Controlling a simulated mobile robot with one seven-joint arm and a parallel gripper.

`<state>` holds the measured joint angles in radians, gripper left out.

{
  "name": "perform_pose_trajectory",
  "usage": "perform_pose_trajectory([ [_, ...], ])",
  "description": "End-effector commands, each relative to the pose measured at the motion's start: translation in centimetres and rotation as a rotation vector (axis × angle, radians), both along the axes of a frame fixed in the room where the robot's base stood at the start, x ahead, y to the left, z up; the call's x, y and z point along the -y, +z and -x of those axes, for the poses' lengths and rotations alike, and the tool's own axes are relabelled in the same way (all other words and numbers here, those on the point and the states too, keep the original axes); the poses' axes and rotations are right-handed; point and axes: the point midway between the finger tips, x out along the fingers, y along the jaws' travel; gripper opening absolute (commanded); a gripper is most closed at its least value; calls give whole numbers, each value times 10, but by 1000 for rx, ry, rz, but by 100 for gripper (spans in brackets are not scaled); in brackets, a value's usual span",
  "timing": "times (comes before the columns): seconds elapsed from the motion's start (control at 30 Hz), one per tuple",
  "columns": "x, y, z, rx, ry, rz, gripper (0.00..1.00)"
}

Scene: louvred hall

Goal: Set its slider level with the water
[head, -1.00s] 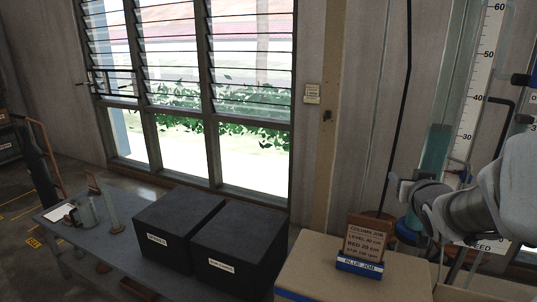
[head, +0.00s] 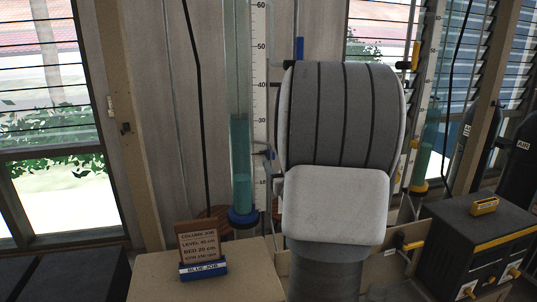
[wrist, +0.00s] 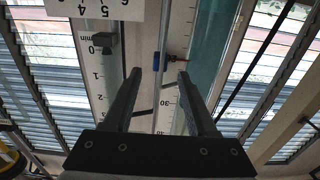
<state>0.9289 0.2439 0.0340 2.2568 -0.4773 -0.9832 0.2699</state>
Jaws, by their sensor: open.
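A tall clear column with a blue base (head: 242,217) holds teal water (head: 241,165), whose surface is near the 30 mark in the head view. A white scale (head: 259,100) stands along its right side. In the head view the slider (head: 267,154) is partly beside my arm and sits below the water surface. My gripper (wrist: 158,76) is open and empty, with its fingers pointing towards the column. The slider appears between the fingertips; I cannot tell the distance. My arm hides my gripper in the head view.
A job card (head: 199,242) with a blue label stands on a tan box (head: 150,282) in front. A second column with a yellow base (head: 418,188) is to the right. A black case (head: 470,245) stands front right. A second scale with a grey marker (wrist: 104,42) shows in the wrist view.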

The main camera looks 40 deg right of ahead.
Motion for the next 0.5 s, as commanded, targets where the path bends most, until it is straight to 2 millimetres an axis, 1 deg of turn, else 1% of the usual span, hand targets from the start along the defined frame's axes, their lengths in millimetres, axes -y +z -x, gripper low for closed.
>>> perform_pose_trajectory([
  [0.03,3,1,-7,-1,1,-2,57],
  [0.33,24,2,-44,0,0,-4,57],
  [0.5,24,-1,-45,0,0,-1,57],
])
